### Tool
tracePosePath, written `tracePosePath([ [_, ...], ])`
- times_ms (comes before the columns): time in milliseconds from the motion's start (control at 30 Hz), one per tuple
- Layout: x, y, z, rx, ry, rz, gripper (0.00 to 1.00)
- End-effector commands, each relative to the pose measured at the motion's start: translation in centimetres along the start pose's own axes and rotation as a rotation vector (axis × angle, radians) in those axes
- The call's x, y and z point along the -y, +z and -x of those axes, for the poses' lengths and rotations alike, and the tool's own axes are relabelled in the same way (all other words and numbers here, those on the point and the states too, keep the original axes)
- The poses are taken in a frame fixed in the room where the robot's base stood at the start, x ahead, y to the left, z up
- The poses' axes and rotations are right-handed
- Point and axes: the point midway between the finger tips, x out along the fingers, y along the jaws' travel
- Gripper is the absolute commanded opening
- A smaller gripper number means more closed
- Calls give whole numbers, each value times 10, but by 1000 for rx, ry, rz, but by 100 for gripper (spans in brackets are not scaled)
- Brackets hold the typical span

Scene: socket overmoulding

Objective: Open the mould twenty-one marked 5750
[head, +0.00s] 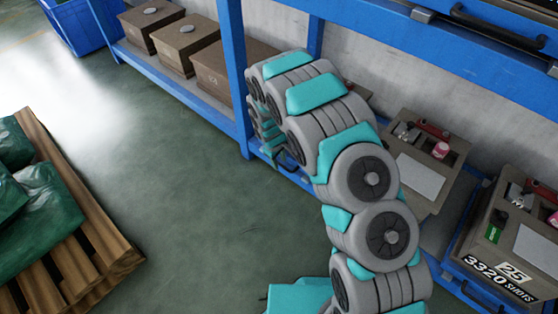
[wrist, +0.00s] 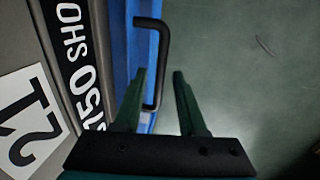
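In the wrist view a grey mould (wrist: 20,35) fills the left side. It carries a white plate (wrist: 28,120) with "21" turned on its side and a black strip (wrist: 80,60) reading "...150 SHO", its start cut off or hidden. A black bar handle (wrist: 160,60) stands out beside a blue edge. My gripper (wrist: 162,72) is open; the handle's long bar lies between its two fingers, nearer the left finger. I cannot tell whether they touch. In the head view my arm hides most of this mould and the gripper's fingertips.
A mould marked 25 and "3320 SHOTS" (head: 515,272) sits on the blue rack at right. Another mould with tools on top (head: 420,170) stands beside my arm. Brown boxes (head: 187,42) line the rack's lower shelf. A pallet (head: 95,235) is at left; floor between is clear.

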Motion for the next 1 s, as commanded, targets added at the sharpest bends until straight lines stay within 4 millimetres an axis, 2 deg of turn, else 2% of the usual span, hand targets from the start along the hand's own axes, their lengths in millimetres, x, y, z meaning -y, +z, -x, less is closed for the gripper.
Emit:
tracePosePath([
  [33, 0, 0, 0, 0, 0, 0, 34],
  [333, 0, 0, 0, 0, 0, 0, 0],
  [1000, 0, 0, 0, 0, 0, 0, 0],
])
